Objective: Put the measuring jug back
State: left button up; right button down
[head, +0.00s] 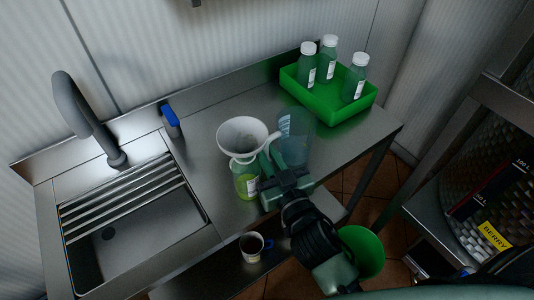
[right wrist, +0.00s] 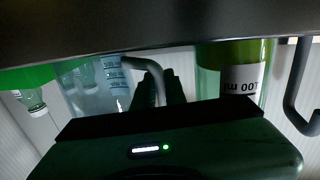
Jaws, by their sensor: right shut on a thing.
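The clear bluish measuring jug (head: 294,138) is upright on or just above the steel counter (head: 204,122), left of the green tray; I cannot tell whether its base touches. My right gripper (head: 277,168) is shut on the jug's handle. In the right wrist view, which is upside down, the grey handle (right wrist: 152,72) passes between the fingers (right wrist: 161,90), with the marked jug wall (right wrist: 112,82) beside it. Just left of the gripper in the head view stands a bottle of green liquid (head: 246,182) with a white funnel (head: 242,136) over its mouth. My left gripper is not in view.
A green tray (head: 322,104) with 3 capped bottles stands at the back right. A sink (head: 130,228) with a rack and tap (head: 84,112) fills the left. A mug (head: 252,246) sits lower in front, near a green bin (head: 362,250). Shelving (head: 440,215) stands right.

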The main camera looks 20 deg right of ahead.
jog(key=shift+f, duration=0.25)
jog(key=shift+f, duration=0.15)
jog(key=c, duration=1.7)
grip_release()
jog(key=shift+c, duration=0.2)
jog(key=shift+r, duration=0.25)
jog(key=s+d+b, duration=0.1)
jog(key=s+b, duration=0.2)
jog(key=s, duration=0.9)
jog(key=shift+d, duration=0.35)
jog(key=shift+w, duration=0.1)
